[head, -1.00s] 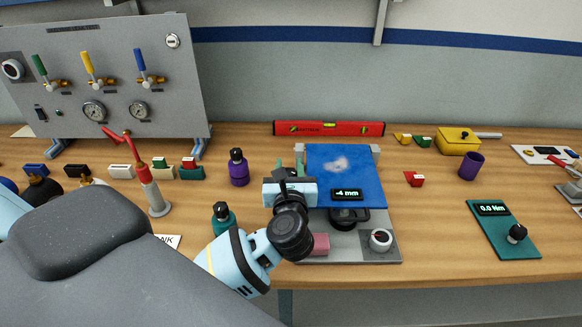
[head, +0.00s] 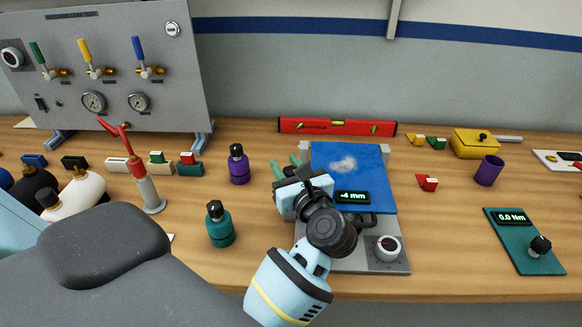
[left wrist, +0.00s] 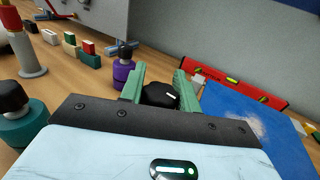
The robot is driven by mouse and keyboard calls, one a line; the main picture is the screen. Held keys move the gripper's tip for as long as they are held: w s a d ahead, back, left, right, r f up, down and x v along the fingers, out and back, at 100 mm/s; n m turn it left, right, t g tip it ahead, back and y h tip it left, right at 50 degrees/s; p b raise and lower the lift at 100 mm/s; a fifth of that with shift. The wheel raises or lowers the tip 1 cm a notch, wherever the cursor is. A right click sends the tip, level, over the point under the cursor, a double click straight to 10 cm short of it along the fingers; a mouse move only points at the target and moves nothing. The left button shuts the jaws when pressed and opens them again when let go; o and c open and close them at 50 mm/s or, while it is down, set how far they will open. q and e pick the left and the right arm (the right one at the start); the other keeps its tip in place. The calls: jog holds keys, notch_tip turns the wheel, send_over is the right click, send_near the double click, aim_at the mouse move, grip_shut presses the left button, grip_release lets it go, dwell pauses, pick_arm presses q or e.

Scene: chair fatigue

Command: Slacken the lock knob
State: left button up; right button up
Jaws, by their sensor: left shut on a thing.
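My left gripper (head: 287,167) is at the left edge of a grey stand with a blue plate (head: 350,165) on top and a "-4 mm" display. In the left wrist view its green fingers (left wrist: 160,88) are shut on a black knob (left wrist: 158,95) with a white mark, taken as the lock knob. In the head view my gripper body hides this knob. A white dial (head: 388,247) with a red mark sits on the stand's front right base. My right gripper is not in view.
A purple bottle (head: 238,164) and a teal bottle (head: 219,224) stand left of the stand. A red level (head: 337,126) lies behind it. A teal torque pad (head: 525,245) reading 0.0 Nm lies at right. A valve panel (head: 185,90) stands at the back left.

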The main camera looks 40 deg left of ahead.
pick_arm(q)
jog(key=shift+n+g, duration=0.3)
jog(key=shift+g, duration=0.1)
jog(key=o, duration=1)
